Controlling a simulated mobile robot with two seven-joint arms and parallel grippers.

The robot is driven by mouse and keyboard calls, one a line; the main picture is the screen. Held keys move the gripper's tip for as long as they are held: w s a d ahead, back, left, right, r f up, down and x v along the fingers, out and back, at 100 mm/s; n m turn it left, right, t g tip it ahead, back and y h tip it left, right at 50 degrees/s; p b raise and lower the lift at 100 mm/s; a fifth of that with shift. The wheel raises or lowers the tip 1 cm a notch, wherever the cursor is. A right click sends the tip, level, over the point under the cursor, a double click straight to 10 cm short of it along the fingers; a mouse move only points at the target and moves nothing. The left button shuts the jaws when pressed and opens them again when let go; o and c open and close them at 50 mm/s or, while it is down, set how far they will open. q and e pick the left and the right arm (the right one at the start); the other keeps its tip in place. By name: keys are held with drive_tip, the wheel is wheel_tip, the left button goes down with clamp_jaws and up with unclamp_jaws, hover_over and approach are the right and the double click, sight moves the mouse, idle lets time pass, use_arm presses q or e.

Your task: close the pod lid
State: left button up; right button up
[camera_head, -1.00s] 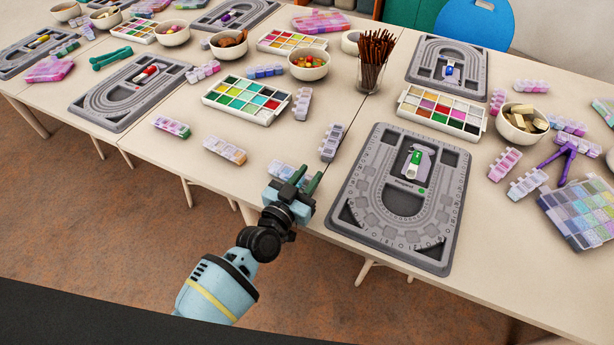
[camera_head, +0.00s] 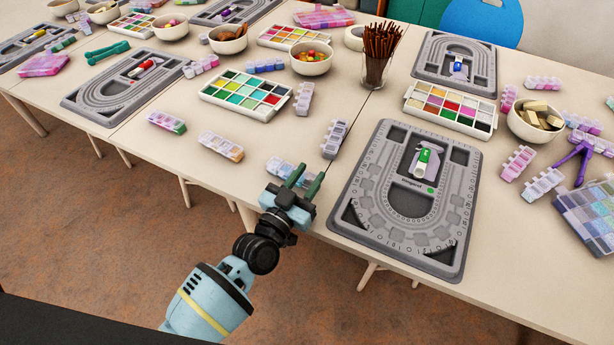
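A small pod strip (camera_head: 280,166) with clear compartments and pale blue beads lies near the table's front edge, left of the nearest grey bead board. Other pod strips lie nearby: one with orange beads (camera_head: 221,146), one with green and pink beads (camera_head: 167,122), and a greyish one (camera_head: 334,139). I cannot tell which lid stands open. My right gripper is out of view.
The grey bead board (camera_head: 452,250) lies just right of my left gripper. Behind are a white bead palette (camera_head: 207,97), a glass of brown sticks (camera_head: 377,60) and a bowl of colourful beads (camera_head: 310,66). Purple pliers (camera_head: 574,160) lie at the right.

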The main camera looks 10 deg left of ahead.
use_arm(q)
drive_tip(key=shift+v, duration=3.9)
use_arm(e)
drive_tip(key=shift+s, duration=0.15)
